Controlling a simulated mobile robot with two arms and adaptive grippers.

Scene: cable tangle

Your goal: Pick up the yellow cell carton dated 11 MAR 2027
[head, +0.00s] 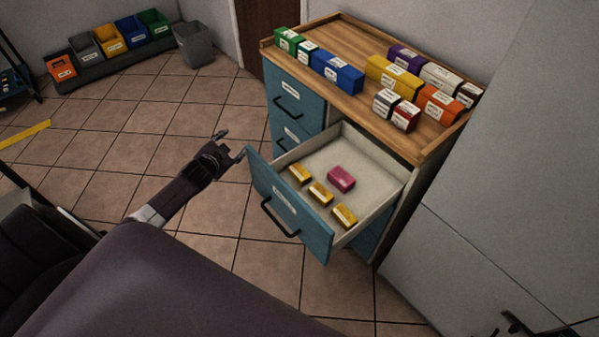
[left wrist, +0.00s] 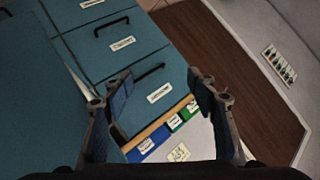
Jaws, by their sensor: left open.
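Three yellow cartons lie in the open drawer (head: 379,184): one at the back left (head: 299,174), one in the middle (head: 320,194) and one at the front right (head: 344,216). Their white labels are too small to read, so I cannot tell which is dated 11 MAR 2027. My left gripper (head: 233,145) is open and empty, just left of the drawer's front, apart from the cartons. In the left wrist view its spread fingers (left wrist: 160,88) have nothing between them, with the cabinet's closed drawer fronts beyond.
A pink carton (head: 341,178) lies beside the yellow ones. The wooden cabinet top (head: 345,40) holds several cartons, including a larger yellow one (head: 393,76). Coloured bins (head: 108,40) and a grey bin (head: 193,45) stand at the far left. Floor left of the cabinet is clear.

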